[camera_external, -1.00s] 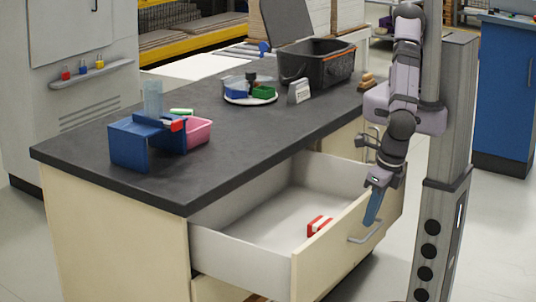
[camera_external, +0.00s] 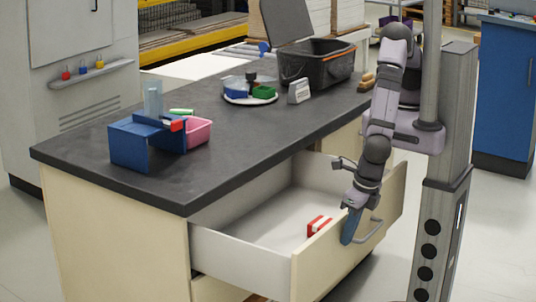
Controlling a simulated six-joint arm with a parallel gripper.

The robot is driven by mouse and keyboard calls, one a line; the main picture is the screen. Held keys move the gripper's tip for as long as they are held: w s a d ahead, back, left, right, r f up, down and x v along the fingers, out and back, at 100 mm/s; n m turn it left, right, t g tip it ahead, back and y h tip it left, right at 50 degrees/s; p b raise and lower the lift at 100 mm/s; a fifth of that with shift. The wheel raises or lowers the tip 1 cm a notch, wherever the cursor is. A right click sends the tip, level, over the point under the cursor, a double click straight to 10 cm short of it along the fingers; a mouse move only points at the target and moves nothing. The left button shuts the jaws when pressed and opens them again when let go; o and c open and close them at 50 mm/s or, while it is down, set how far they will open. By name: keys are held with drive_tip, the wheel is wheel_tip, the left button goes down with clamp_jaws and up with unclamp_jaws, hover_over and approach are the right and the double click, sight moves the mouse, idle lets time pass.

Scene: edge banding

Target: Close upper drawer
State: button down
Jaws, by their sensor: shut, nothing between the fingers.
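The upper drawer (camera_external: 225,262) is pulled out from the workbench, with its cream front panel (camera_external: 325,262) facing lower right. A red and white item (camera_external: 319,225) lies inside it. A grey bar handle (camera_external: 371,231) is on the front panel. My gripper (camera_external: 349,228) points down at the outer side of the front panel, just left of the handle in the picture. Its blue fingers are shut with nothing between them. I cannot tell whether they touch the panel.
The dark worktop (camera_external: 235,150) carries a blue holder (camera_external: 130,143), a pink bin (camera_external: 198,132), a round white tray (camera_external: 250,99) and a black crate (camera_external: 318,66). A lower drawer (camera_external: 215,291) shows partly below.

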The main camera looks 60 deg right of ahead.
idle(0.3)
drive_tip(key=w+p, duration=0.2)
drive_tip(key=w, duration=2.6)
drive_tip(key=shift+p, duration=0.4)
drive_tip(key=shift+s, duration=0.1)
